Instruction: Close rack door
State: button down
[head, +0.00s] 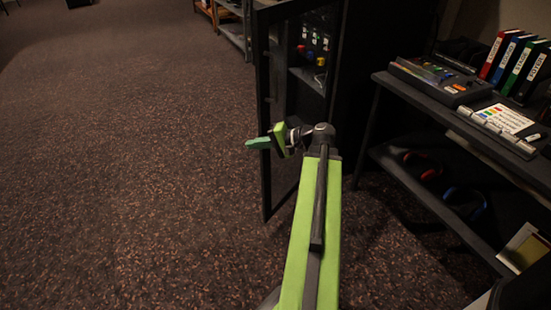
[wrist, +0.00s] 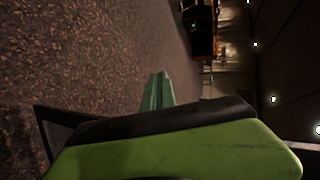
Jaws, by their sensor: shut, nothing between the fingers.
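The rack (head: 345,85) is a tall black cabinet at the top middle of the head view. Its dark-framed door (head: 263,100) stands open, its free edge swung out toward the carpet on the left. My gripper (head: 256,144) is shut and empty. It points left and overlaps the door's outer upright in the picture; I cannot tell whether they touch. My arm hides part of the door's lower area. The shut green fingers also show in the wrist view (wrist: 158,92), pointing over carpet.
A dark desk (head: 385,78) on the right holds a mixer (head: 440,80), several binders (head: 515,65) and a control panel (head: 500,122). Red headphones (head: 424,166) and blue headphones (head: 466,203) are on its lower shelf. The carpet (head: 130,150) on the left is clear.

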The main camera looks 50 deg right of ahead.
jog(key=s+d+f+m+t+h+b, duration=0.1)
jog(key=s+d+m+t+h+b, duration=0.4)
jog(key=s+d, duration=0.8)
send_near(268, 125)
jog(key=shift+n+t+y, duration=0.3)
jog(key=shift+y, duration=0.1)
jog(key=w, duration=0.7)
jog(key=shift+a+f+b, duration=0.15)
jog(key=shift+b, duration=0.2)
